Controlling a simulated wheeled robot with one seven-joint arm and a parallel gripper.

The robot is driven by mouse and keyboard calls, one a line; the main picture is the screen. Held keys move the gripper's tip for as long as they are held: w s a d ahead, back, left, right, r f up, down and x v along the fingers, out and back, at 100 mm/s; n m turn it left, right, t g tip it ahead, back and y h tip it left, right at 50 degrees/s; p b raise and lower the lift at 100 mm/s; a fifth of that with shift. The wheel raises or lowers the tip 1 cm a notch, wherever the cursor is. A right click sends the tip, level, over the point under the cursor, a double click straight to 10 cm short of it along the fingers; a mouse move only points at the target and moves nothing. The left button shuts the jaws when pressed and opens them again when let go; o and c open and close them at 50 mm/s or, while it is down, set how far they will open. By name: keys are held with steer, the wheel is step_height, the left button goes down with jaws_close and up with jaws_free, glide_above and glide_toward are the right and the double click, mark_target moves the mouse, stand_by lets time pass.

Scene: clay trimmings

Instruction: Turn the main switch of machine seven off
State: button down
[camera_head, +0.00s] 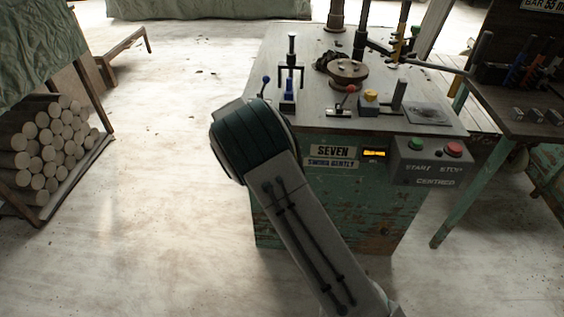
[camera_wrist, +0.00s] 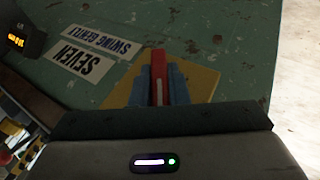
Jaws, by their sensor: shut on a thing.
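Machine seven (camera_head: 330,205) is a worn green cabinet with a grey top, marked by a SEVEN sign (camera_head: 333,150) that shows upside down in the wrist view (camera_wrist: 83,63). On its green face, the wrist view shows a yellow plate (camera_wrist: 203,81) with a red switch handle (camera_wrist: 158,60) in front of it. My gripper (camera_wrist: 158,80) has its two blue fingers closed on either side of the red handle. The handle points up in the wrist picture; I cannot tell whether that is on or off. In the head view, my arm hides the switch and gripper.
A grey box with green START (camera_head: 416,144) and red STOP (camera_head: 453,149) buttons juts from the machine's right front. An amber display (camera_head: 374,153) is lit. Levers and clamps stand on top. A log rack (camera_head: 75,170) is at left; the floor between is clear.

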steer(key=h, duration=0.2)
steer(key=n+h+b, duration=0.1)
steer(key=h, duration=0.1)
steer(key=h+b, duration=0.1)
steer(key=h, duration=0.1)
steer(key=shift+a+f+n+t, duration=0.25)
steer(key=shift+f+n+t, duration=0.05)
steer(key=shift+f, duration=0.1)
steer(key=n+h+b, duration=0.1)
steer(key=h+b, duration=0.1)
steer(key=h, duration=0.1)
steer(key=shift+f+t, duration=0.1)
steer(key=shift+t, duration=0.2)
steer(key=shift+n+t+h+b, duration=0.3)
steer(key=shift+h+b, duration=0.15)
steer(key=shift+h, duration=0.35)
steer(key=c, duration=1.4)
jaws_free()
